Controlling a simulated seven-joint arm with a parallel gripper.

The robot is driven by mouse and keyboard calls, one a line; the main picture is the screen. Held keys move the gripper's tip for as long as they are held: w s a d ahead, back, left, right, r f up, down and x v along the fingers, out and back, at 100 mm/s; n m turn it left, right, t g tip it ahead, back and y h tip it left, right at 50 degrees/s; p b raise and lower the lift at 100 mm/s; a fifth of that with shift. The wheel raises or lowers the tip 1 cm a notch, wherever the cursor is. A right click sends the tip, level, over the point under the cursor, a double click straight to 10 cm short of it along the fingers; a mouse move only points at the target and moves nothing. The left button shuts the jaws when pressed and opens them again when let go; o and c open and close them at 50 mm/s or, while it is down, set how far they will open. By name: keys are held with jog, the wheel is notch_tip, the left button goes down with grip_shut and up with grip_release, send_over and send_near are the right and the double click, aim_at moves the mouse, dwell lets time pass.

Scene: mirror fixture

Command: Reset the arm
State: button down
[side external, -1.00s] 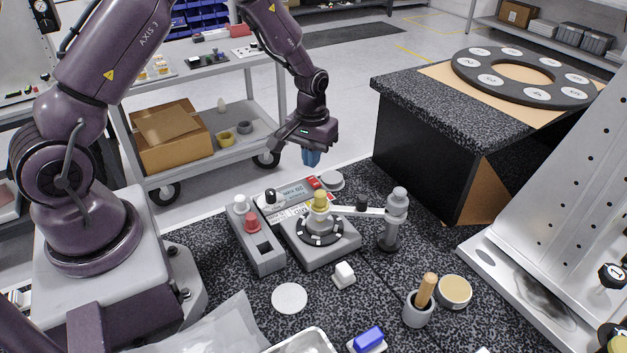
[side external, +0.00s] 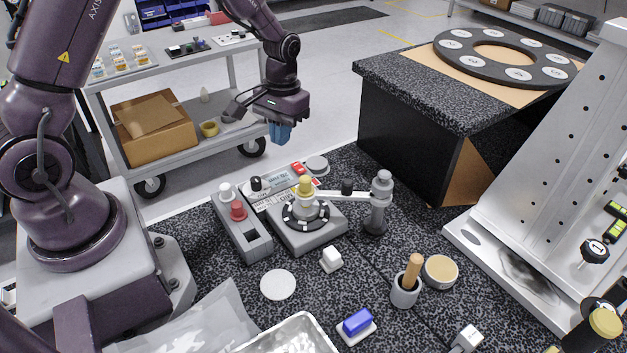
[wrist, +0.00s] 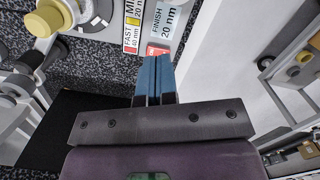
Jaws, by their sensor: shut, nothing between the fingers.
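My gripper (side external: 280,132) hangs at the end of my purple arm, in the air behind the grey fixture on the speckled table. Its blue fingers are pressed together with nothing between them. The wrist view shows the shut fingers (wrist: 153,78) pointing at the labelled end of the fixture. The grey fixture (side external: 318,236) carries a dial with a yellow-topped knob (side external: 305,186) and a link to a grey post (side external: 379,205). The yellow knob also shows in the wrist view (wrist: 45,18).
A grey block with a red knob (side external: 238,211) stands left of the fixture. A cup with a wooden handle (side external: 405,290), a blue block (side external: 357,321) and a white disc (side external: 278,285) lie in front. A cart (side external: 200,140) and a perforated metal plate (side external: 560,150) flank the space.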

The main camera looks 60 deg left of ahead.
jog(key=s+d+r+m+t, duration=0.2)
jog(key=s+d+r+t, duration=0.1)
jog(key=s+r, duration=0.5)
jog(key=s+d+r+m+t, duration=0.2)
jog(key=s+d+r, duration=0.4)
jog(key=r, duration=0.8)
jog(key=s+t, duration=0.1)
jog(key=s, duration=0.2)
jog(key=shift+r+m+t, duration=0.3)
jog(key=shift+m, duration=0.1)
jog(key=w+a+f+m+g, duration=0.2)
jog(key=w+a+f+m, duration=0.2)
jog(key=w+f+m, duration=0.4)
jog(key=w+a+f+m+g, duration=0.3)
jog(key=w+f+m, duration=0.6)
jog(key=w, duration=0.4)
jog(key=shift+a+m+g, duration=0.3)
jog(key=shift+a+m, duration=0.2)
jog(key=shift+a, duration=0.35)
